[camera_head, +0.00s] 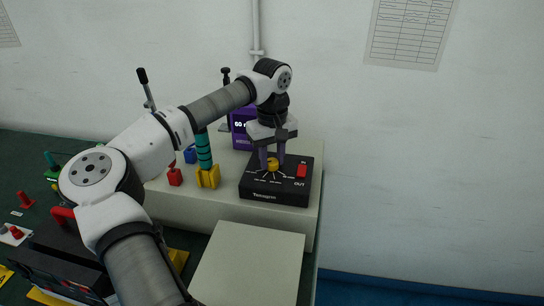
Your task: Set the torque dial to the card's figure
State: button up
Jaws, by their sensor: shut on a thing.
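The torque dial is a yellow knob (272,164) on top of a black box (262,194) with white scale marks, whose figures are too small to read. My gripper (272,163) points straight down over the box and is shut on the yellow knob. Its two purple fingers stand on either side of the knob.
A purple display unit (239,140) stands behind the box. A teal-handled tool in a yellow holder (208,178) and a red block (175,177) stand to the left. A pale box (250,265) in front has a bare top. My arm crosses the left side.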

aim_at(272, 161)
jog(key=shift+n, duration=0.3)
jog(key=n+b, duration=0.1)
jog(key=n, duration=0.2)
jog(key=shift+n+b, duration=0.65)
jog(key=shift+n, duration=1.45)
jog(key=o, duration=1)
jog(key=shift+c, duration=0.2)
notch_tip(272, 161, up, 14)
jog(key=b, duration=0.1)
jog(key=shift+b, duration=0.35)
